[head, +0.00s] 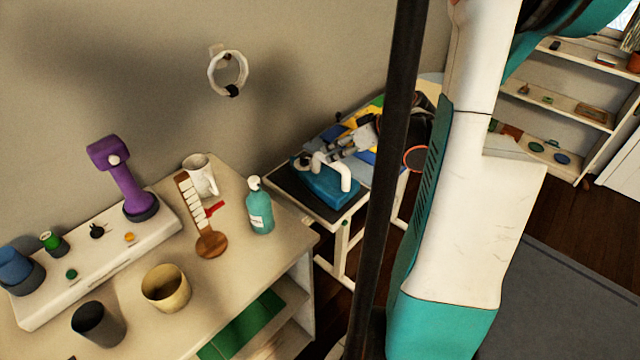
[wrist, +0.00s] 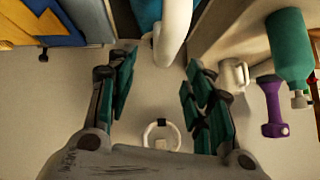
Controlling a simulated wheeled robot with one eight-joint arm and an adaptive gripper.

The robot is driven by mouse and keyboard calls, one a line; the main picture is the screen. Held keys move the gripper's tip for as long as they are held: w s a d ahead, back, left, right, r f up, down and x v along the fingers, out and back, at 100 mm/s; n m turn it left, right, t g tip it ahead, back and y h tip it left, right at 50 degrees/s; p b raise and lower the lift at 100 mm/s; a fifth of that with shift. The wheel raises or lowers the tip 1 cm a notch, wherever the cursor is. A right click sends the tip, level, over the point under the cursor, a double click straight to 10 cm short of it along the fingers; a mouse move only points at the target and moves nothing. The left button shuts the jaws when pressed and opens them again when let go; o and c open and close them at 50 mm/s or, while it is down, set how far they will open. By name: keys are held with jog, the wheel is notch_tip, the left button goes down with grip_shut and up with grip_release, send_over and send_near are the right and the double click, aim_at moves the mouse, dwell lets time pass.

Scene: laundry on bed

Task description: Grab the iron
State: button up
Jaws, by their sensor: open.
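The iron (head: 328,187) is blue with a white handle and sits on a dark-topped stand beside the long table. In the wrist view its white handle (wrist: 175,30) comes in from the top edge, with part of the blue body (wrist: 147,12) beside it. My gripper (head: 343,150) is just behind and above the iron in the head view. In the wrist view my gripper (wrist: 158,64) is open, and the handle's end lies between or just beyond the fingertips. I cannot tell whether they touch.
Yellow and blue cloth (head: 368,120) lies behind the iron. A white ring (head: 212,75) hangs on the wall.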

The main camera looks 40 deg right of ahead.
aim_at(326, 155)
jog(key=b+x, duration=0.3)
jog(key=x, duration=0.5)
jog(key=shift+a, duration=0.15)
jog(key=shift+r, duration=0.1)
grip_shut()
